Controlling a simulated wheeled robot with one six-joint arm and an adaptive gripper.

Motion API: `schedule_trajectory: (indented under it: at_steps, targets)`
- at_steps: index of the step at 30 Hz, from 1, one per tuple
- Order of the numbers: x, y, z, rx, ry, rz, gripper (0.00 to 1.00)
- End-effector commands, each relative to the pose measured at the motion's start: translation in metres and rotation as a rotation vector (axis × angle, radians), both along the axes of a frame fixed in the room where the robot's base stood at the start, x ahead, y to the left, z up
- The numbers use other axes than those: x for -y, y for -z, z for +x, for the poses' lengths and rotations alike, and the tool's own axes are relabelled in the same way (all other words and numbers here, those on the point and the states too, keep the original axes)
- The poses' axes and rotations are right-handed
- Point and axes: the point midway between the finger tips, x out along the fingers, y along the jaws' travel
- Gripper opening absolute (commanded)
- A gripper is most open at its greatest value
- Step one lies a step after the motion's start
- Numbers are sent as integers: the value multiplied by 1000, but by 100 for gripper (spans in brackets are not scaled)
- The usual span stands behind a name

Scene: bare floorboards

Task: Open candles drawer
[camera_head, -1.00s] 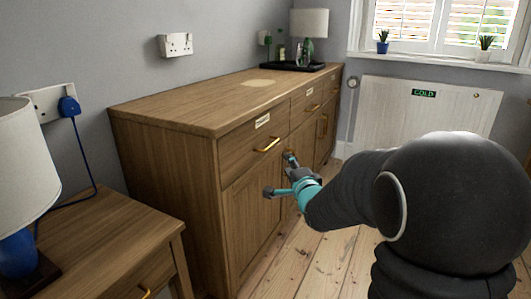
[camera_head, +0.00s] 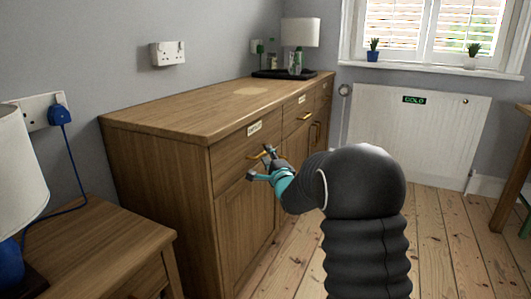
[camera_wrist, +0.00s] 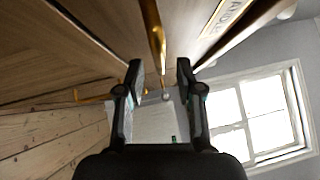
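The candles drawer (camera_head: 232,158) is the near top drawer of the wooden sideboard, with a white label (camera_head: 254,129) and a brass handle (camera_head: 257,154). It looks shut. In the wrist view the label (camera_wrist: 226,14) partly reads "ANDLE", and the handle (camera_wrist: 153,28) runs down towards the gap between the fingers. My gripper (camera_head: 259,163) is at the handle in the head view, its teal and grey fingers overlapping it. In the wrist view my gripper (camera_wrist: 160,68) is open, with the two dark fingertips apart. I cannot tell whether a finger touches the handle.
A side table (camera_head: 95,250) with a lamp stands at the near left. The sideboard top (camera_head: 190,112) bears a black tray (camera_head: 285,73) with bottles and a lamp at its far end. A white radiator cover (camera_head: 415,135) stands under the window. Bare floorboards (camera_head: 445,235) are free at the right.

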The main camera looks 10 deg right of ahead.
Motion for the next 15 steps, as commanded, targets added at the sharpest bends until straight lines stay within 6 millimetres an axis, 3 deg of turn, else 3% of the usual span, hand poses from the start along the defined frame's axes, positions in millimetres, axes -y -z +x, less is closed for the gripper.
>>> schedule_trajectory:
  at_steps: [6,15]
  targets:
    - [-4,-3,23,0,0,0,36]
    - [-5,-4,29,0,0,0,36]
